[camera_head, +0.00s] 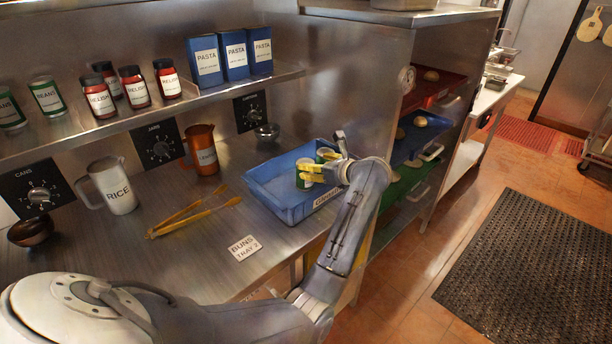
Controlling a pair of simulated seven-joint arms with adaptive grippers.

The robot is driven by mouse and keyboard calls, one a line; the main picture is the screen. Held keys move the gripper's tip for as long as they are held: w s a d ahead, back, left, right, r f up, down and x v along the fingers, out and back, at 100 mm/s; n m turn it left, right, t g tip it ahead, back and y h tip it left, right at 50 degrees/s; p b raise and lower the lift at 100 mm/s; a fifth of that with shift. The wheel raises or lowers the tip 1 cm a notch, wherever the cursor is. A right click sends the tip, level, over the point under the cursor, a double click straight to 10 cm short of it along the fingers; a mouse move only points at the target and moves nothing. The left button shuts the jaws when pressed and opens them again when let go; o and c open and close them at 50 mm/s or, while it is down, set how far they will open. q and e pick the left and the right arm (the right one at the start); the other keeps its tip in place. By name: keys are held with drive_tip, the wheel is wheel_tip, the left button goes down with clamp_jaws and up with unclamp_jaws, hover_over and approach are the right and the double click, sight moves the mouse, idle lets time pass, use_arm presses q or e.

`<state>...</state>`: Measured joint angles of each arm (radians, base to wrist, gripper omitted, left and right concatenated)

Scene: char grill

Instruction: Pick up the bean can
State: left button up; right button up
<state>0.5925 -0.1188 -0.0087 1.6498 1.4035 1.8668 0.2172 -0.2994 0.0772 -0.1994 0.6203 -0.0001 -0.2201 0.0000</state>
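My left gripper (318,168) is over the tray's right side, right at these cans. Its yellow finger parts overlap the nearer can, and I cannot tell whether they grip it. On the upper shelf at the far left, a green can labelled BEANS (47,97) stands beside another green can (11,110). My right gripper is not in view.
Yellow tongs (185,217), a RICE pitcher (113,187), a copper-coloured jug (202,151) and a small dark bowl (31,231) stand or lie on the counter. The shelf (150,117) holds red relish jars and blue pasta boxes. A steel cabinet wall (352,75) rises behind the tray.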

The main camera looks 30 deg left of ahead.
sight(305, 162)
use_arm(q)
drive_tip(key=shift+x, duration=3.1)
drive_tip(key=c, duration=1.2)
